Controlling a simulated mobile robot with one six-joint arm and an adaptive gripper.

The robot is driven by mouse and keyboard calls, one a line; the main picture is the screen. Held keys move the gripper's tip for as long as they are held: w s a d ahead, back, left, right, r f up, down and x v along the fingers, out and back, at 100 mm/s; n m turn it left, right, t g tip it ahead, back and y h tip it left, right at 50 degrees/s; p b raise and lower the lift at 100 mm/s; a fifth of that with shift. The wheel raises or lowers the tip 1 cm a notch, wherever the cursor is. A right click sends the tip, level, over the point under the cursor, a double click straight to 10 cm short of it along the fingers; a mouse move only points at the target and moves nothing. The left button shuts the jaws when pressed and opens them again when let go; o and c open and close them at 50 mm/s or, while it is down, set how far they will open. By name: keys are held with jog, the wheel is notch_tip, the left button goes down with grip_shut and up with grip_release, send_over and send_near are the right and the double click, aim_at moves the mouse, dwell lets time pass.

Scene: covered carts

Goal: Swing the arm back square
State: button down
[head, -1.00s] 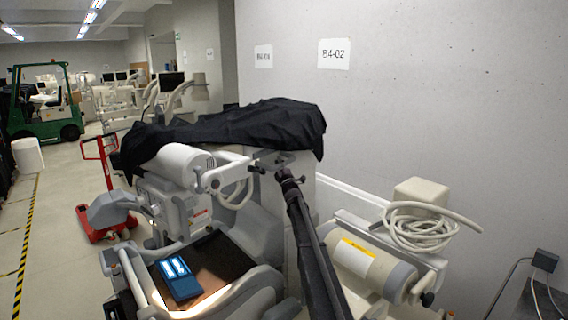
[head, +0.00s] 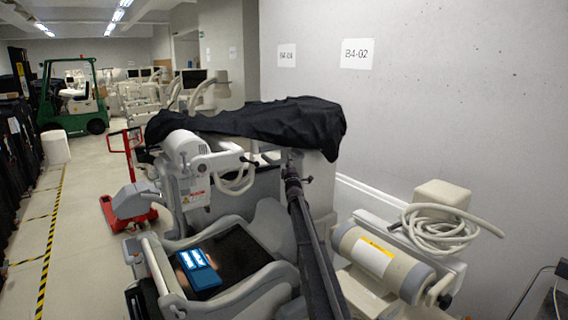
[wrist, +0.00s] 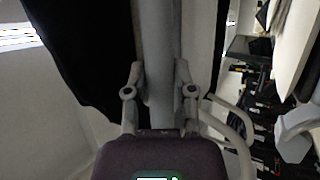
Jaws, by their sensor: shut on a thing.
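The covered cart (head: 180,232) stands in front of me, with a black cloth (head: 250,124) over its top. Its grey-white arm (head: 222,162) carries a rounded white head (head: 184,150) at the left end, below the cloth. My gripper (head: 291,163) is at the right end of that arm, small and dark in the head view. In the wrist view my gripper (wrist: 160,80) has a finger on each side of a pale grey bar (wrist: 160,45) and is shut on it. The exact finger contact is hard to see. The black cloth (wrist: 90,50) hangs beside the bar.
A beige cylinder (head: 390,262) and a coiled pale hose (head: 440,230) are close on the right, near the wall. A blue tablet-like panel (head: 198,268) lies on the cart. A red pallet jack (head: 128,210) and green forklift (head: 75,105) stand left, beside open floor.

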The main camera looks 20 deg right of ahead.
jog(key=shift+d+r, duration=0.1)
jog(key=shift+d, duration=0.3)
jog(key=shift+c, duration=2.2)
grip_release()
jog(key=shift+s+d, duration=0.1)
jog(key=shift+a, duration=0.25)
